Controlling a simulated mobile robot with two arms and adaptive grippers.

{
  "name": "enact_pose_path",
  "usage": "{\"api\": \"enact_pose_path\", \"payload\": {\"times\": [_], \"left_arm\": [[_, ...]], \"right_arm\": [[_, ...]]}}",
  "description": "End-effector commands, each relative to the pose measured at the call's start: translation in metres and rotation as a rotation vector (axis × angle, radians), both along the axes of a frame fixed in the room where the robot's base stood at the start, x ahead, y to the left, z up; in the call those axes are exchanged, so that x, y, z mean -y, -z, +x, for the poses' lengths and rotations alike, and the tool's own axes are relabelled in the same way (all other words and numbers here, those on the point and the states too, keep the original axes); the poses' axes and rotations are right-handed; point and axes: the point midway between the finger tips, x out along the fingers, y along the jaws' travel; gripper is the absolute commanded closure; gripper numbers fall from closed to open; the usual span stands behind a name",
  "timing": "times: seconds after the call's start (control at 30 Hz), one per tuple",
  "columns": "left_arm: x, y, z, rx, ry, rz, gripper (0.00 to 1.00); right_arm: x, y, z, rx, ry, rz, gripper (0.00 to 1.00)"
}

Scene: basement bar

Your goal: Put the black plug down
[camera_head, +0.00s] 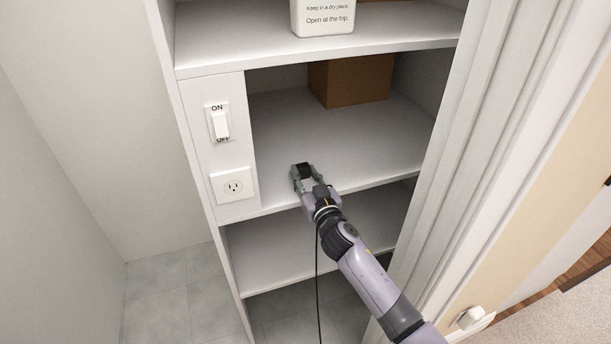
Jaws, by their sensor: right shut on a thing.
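The black plug (304,170) is between the fingertips of my right gripper (304,176), which is shut on it. The plug is at or just above the front part of the middle shelf (335,137); I cannot tell whether it touches the surface. A thin black cord (317,285) hangs down below the gripper past the lower shelf. My left gripper is not in view.
A brown box (352,82) stands at the back of the middle shelf. A white container (322,15) is on the shelf above. A switch (219,124) and a wall outlet (233,186) are on the left panel. A white door frame (470,130) stands close on the right. Much of the middle shelf is clear.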

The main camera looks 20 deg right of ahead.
Motion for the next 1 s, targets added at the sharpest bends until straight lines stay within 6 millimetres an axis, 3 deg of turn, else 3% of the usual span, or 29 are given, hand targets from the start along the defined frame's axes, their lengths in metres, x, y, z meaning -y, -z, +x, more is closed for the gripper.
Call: {"api": "enact_pose_path", "payload": {"times": [0.03,0.07,0.33,0.67,0.83,1.0], "left_arm": [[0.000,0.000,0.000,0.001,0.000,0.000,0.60],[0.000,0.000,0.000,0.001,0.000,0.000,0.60],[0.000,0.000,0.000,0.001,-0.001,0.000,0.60],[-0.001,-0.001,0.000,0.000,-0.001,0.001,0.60],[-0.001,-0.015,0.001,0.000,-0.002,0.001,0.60],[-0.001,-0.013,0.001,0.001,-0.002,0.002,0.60]], "right_arm": [[0.000,0.001,0.000,-0.001,0.000,0.000,1.00],[0.000,0.001,0.000,-0.002,0.000,0.000,0.70],[0.000,0.002,0.000,-0.003,0.000,-0.001,0.52],[0.000,0.000,0.000,-0.003,0.000,-0.001,0.51],[0.000,-0.015,0.000,-0.003,0.000,-0.002,0.51],[0.001,-0.010,-0.034,-0.005,-0.001,0.001,0.51]]}}
